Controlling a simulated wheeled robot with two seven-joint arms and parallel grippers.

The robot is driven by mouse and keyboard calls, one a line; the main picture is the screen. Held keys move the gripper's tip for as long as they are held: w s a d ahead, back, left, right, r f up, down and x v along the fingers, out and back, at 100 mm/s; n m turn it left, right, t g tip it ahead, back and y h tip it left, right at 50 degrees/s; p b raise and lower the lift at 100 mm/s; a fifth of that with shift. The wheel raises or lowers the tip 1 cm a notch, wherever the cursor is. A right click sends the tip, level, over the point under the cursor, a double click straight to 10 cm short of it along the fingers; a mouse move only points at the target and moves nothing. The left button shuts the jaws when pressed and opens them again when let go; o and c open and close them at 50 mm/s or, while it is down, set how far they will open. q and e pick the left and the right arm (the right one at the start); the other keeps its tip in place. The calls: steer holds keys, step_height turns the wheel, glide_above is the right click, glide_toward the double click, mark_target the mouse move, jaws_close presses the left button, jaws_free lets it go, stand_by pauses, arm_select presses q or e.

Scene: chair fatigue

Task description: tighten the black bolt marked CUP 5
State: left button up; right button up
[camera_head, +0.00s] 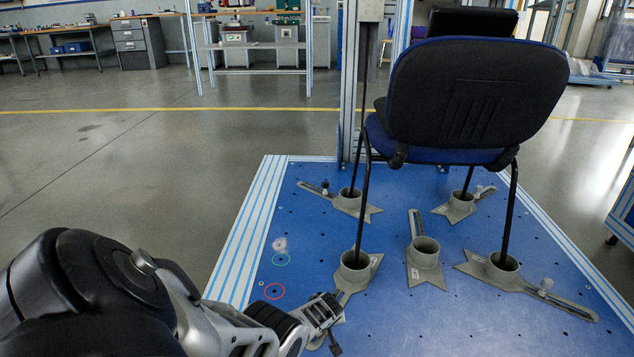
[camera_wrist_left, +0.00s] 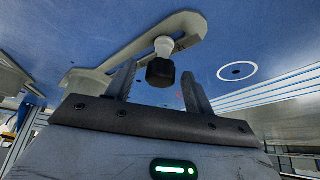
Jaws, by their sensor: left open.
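A black bolt head (camera_wrist_left: 160,72) on a pale collar stands on a slotted grey bracket (camera_wrist_left: 195,30) in the left wrist view. My left gripper (camera_wrist_left: 158,80) is open, with one finger on each side of the bolt head. I cannot tell whether the fingers touch it. In the head view my left gripper (camera_head: 328,308) is low beside the front-left grey cup (camera_head: 355,266), and it hides that cup's bolt. The small label on this cup is too small to read. My right gripper is not in view.
A chair (camera_head: 475,95) stands with its legs in grey cups on a blue platform (camera_head: 400,325). A middle cup (camera_head: 425,252) is empty, and a front-right cup (camera_head: 502,268) has a long bracket. Bare platform lies left of my gripper, around the red ring (camera_head: 274,291).

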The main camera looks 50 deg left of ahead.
arm_select(q)
steer(key=shift+f+n+g+b, duration=0.1)
steer(key=shift+n+g+b, duration=0.25)
steer(key=shift+n, duration=0.35)
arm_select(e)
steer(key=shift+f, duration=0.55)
arm_select(q)
steer(key=shift+w+n+g+y+b, duration=0.15)
steer(key=shift+n+g+y+b, duration=0.15)
steer(key=shift+n+b, duration=0.2)
steer(key=shift+w+n+g+b, duration=0.1)
steer(key=shift+n+g+b, duration=0.35)
steer(key=shift+n, duration=0.75)
steer(key=shift+n+g, duration=0.3)
steer(key=shift+n, duration=0.1)
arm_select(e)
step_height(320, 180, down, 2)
